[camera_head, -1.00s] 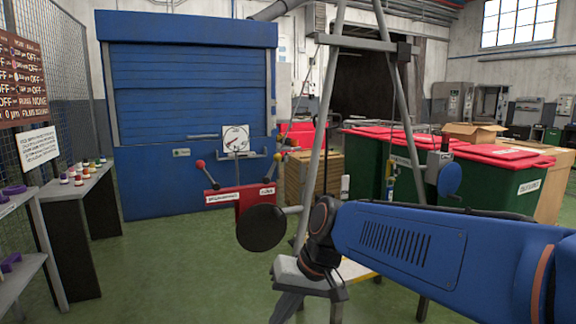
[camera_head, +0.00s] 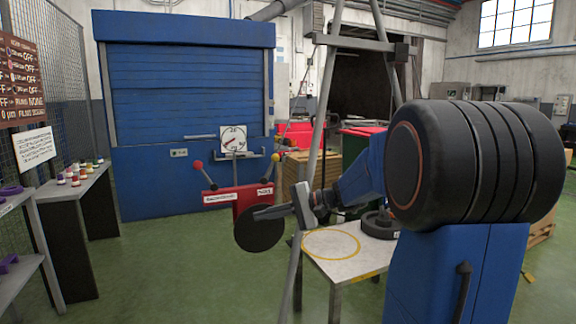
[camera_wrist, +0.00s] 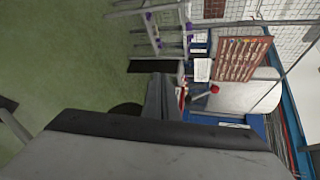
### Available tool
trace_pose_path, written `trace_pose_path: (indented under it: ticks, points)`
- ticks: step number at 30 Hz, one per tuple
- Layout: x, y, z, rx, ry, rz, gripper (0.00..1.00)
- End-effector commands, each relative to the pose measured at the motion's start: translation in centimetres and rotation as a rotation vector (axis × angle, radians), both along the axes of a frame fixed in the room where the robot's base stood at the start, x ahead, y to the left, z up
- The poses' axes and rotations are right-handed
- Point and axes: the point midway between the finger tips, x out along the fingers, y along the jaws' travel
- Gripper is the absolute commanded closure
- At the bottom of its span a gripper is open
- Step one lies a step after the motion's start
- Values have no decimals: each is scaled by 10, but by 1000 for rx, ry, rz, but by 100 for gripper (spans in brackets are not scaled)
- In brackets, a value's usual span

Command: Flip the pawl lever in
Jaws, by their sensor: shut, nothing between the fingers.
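A red stand (camera_head: 250,200) with two white labels carries two levers in front of the blue shutter. One lever has a red knob (camera_head: 198,165) and leans left; the other has a yellow knob (camera_head: 275,158) and leans right. The labels are too small to read surely, so I cannot tell which is the pawl lever. My gripper (camera_head: 258,213) is shut and empty, pointing left across the front of the stand, just above a black disc (camera_head: 260,232). I cannot judge the gap.
A white dial (camera_head: 233,139) stands behind the levers. A small table (camera_head: 335,268) with a yellow ring and a dark round weight (camera_head: 380,225) is right of the gripper. A grey frame leg (camera_head: 318,120) rises close by. Green floor at left is clear.

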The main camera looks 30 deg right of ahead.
Motion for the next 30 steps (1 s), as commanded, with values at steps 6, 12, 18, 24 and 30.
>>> trace_pose_path:
  ticks: [6, 12, 18, 24, 30]
  points:
    - [52, -76, 19, 177, -86, -133, 100]
    - [87, -157, 32, 321, -187, -262, 100]
    - [105, -230, 39, 425, -279, -370, 100]
    - [110, -268, 42, 472, -331, -427, 100]
    - [111, -274, 42, 480, -340, -436, 100]
